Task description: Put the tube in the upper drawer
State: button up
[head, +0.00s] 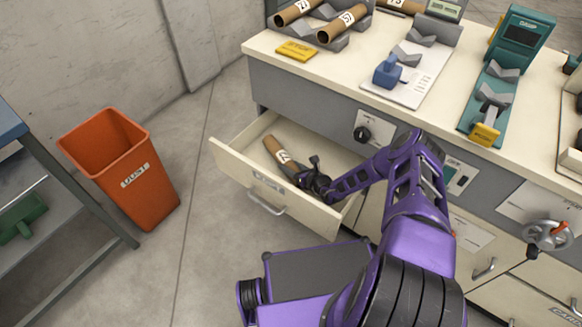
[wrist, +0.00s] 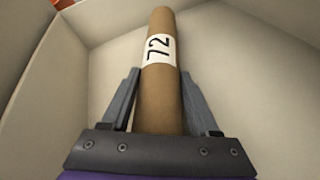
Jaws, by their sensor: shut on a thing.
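The brown cardboard tube (head: 271,145) with a white label is inside the open upper drawer (head: 232,163) in the head view. My gripper (head: 297,174) is shut on the tube near its lower end. In the wrist view the tube (wrist: 160,75) stands between the two grey fingers of my gripper (wrist: 161,105), with its label reading "72". The drawer's pale walls and floor surround the tube there. I cannot tell whether the tube touches the drawer floor. The tube's near end is hidden by my gripper.
The bench top (head: 350,68) above the drawer carries several tubes on grey cradles, a blue device (head: 387,72) and a teal machine (head: 497,75). An orange bin (head: 148,185) stands on the floor to the left. The drawer has free room around the tube.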

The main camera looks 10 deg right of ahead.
jog(key=o, duration=1.4)
jog(key=shift+f, duration=0.1)
jog(key=shift+r, duration=0.25)
jog(key=p+v, duration=0.3)
jog(key=v, duration=0.9)
jog(key=shift+f, duration=0.1)
